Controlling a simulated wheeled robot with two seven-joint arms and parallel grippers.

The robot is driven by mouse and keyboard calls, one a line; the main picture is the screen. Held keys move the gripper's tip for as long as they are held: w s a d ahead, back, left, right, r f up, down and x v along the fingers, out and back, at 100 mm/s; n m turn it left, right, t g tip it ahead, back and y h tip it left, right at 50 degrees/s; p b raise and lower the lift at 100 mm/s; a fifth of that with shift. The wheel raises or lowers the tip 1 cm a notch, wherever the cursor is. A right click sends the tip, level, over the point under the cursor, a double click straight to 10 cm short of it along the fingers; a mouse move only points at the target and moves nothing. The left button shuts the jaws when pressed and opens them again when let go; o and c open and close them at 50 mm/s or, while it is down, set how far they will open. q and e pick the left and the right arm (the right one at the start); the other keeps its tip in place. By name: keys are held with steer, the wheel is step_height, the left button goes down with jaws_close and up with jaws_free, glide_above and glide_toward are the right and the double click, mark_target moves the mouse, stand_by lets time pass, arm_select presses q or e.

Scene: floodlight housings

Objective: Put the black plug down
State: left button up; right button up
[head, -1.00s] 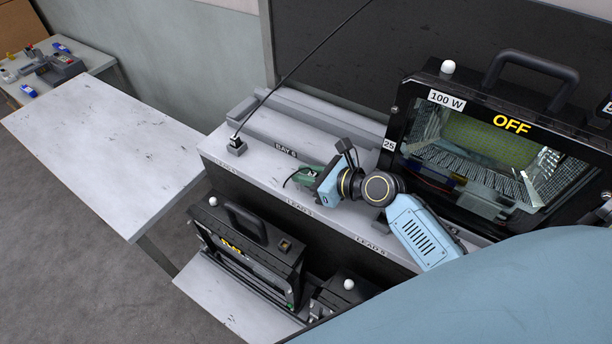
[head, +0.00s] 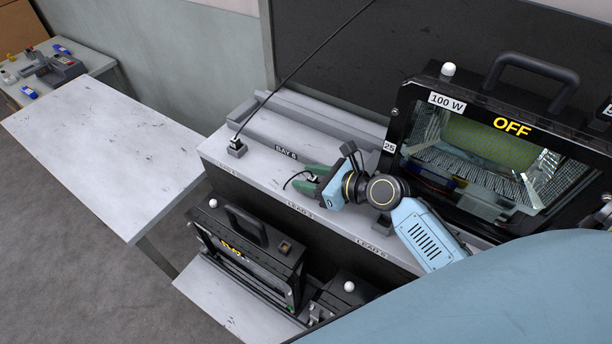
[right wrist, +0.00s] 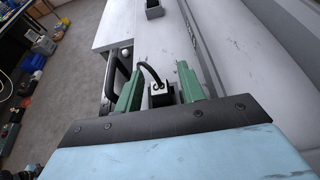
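The black plug (head: 312,178) with its short black cable is on the light grey ledge, near the label LEAD 3. My right gripper (head: 314,180) is around it, with its green fingers spread apart. In the right wrist view the plug (right wrist: 160,96) sits between the two fingers (right wrist: 160,88), with a gap showing at its sides; its cable arches up to the left. Its underside is hidden, so I cannot tell whether it rests in a holder. My left gripper is not in view.
Another dark plug on a long cable stands in a grey holder (head: 237,148) at the ledge's left. A floodlight housing reading OFF (head: 495,150) stands to the right. A second black housing (head: 247,250) sits lower in front. The left table (head: 110,150) is bare.

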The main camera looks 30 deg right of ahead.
steer(key=v, duration=1.1)
steer(key=shift+f, duration=0.1)
